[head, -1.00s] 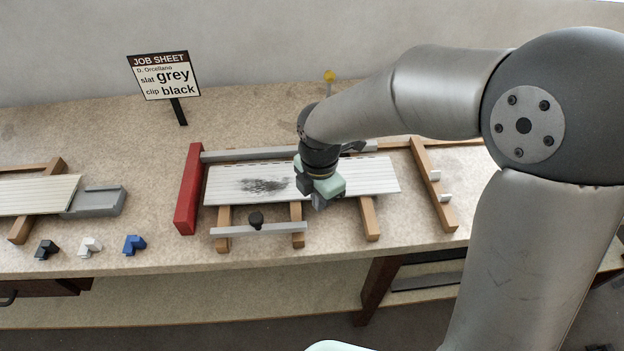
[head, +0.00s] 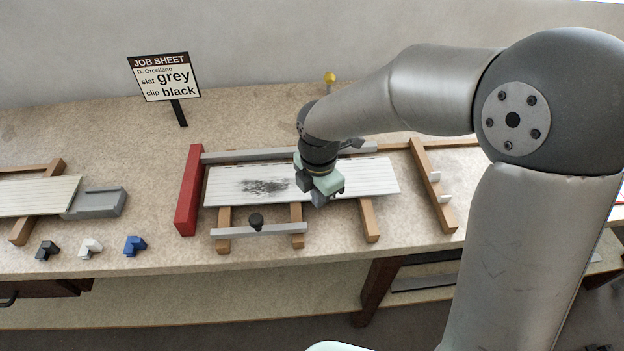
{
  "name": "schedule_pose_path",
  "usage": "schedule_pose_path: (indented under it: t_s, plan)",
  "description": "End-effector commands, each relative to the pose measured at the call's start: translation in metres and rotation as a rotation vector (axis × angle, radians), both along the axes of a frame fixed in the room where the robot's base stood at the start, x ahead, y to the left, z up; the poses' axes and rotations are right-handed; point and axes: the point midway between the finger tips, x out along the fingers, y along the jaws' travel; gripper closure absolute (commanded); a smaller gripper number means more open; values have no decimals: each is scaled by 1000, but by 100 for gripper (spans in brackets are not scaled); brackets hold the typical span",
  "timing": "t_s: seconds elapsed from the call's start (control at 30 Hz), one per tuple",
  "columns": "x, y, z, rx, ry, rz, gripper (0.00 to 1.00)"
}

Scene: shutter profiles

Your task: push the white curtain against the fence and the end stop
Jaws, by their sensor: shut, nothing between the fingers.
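The white curtain (head: 222,188), a flat slatted panel with a dark smudge, lies across wooden bearers. The grey fence (head: 250,155) runs along its back edge; I cannot tell whether they touch. The red end stop (head: 188,190) stands at its left end, with a narrow gap visible. My gripper (head: 319,197) is shut and empty, pointing down at the curtain right of the smudge. It hides part of the curtain and fence; contact with the curtain is not clear.
A grey clamp bar with a black knob (head: 256,221) lies in front of the curtain. Black (head: 47,250), white (head: 90,247) and blue (head: 134,245) clips lie at front left. A second slatted panel (head: 35,195) is at far left. A job sheet (head: 165,77) stands behind.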

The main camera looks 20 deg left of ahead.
Motion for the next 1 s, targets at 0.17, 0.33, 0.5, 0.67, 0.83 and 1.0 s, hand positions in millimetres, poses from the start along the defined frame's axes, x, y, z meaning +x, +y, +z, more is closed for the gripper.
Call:
schedule_pose_path:
  t_s: [0.17,0.33,0.5,0.67,0.83,1.0]
  plan:
    - [5,2,0,1,-1,-1,100]
    - [8,3,0,0,0,-1,100]
    - [9,3,0,0,0,-1,100]
    - [9,3,0,0,0,-1,100]
    - [10,4,0,0,0,-1,100]
    - [14,5,0,0,0,-1,100]
